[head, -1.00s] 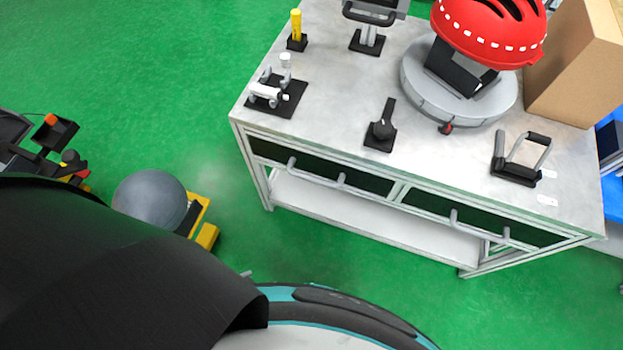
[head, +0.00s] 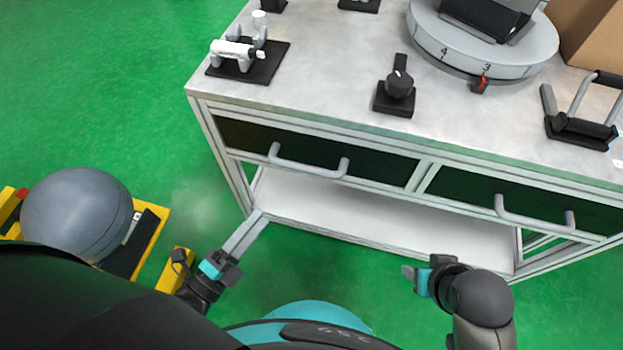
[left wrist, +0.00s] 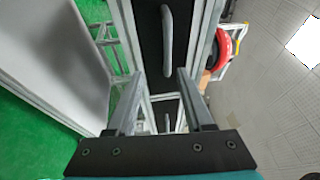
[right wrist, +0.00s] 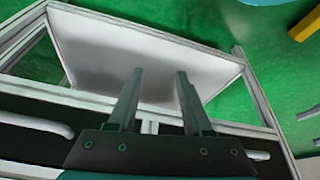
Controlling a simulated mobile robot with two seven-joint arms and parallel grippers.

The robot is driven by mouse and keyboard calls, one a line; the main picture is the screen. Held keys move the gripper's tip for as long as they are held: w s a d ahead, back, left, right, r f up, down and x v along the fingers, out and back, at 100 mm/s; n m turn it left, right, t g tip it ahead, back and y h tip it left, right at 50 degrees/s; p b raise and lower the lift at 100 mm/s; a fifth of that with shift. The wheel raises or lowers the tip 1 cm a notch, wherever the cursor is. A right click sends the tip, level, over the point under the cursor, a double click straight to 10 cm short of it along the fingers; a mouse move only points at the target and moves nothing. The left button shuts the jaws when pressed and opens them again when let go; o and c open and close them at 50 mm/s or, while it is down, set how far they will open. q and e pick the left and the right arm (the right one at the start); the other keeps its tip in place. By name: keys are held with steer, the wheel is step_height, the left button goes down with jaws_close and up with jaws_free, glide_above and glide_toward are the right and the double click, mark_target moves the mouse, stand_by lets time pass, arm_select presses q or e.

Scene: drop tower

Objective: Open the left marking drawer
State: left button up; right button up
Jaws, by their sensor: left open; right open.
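The left marking drawer (head: 375,167) has a black front with a grey bar handle (head: 308,166) and sits shut under the table's left half. The handle also shows in the left wrist view (left wrist: 167,40), ahead of the fingers. My left gripper (head: 248,228) is open and empty, below and to the left of the handle, apart from it. My right gripper (head: 408,272) is open and empty in front of the table; its fingers show in the right wrist view (right wrist: 155,80). The right drawer (head: 460,190) is also shut, with a similar handle (head: 535,215).
The table top (head: 320,80) carries a clamp stand with a white tube (head: 235,50), a black knob (head: 398,85), a numbered turntable (head: 450,60) and a bracket (head: 580,125). A grey ball (head: 75,215) on a yellow base stands on the floor at left.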

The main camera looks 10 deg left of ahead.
arm_select(q)
steer(key=m, duration=0.1)
steer(key=h+b, duration=0.1)
steer(key=b, duration=0.1)
glide_toward(303, 166)
steer(key=f+x, duration=0.1)
steer(key=x, duration=0.3)
steer(key=shift+b+x, duration=0.6)
steer(key=shift+x, duration=2.45)
arm_select(e)
steer(key=shift+w+a+r+t+y, duration=0.7)
steer(key=shift+w+a+r+t, duration=0.55)
steer(key=shift+w+a+t, duration=0.25)
steer(key=shift+s, duration=0.1)
arm_select(q)
jaws_close()
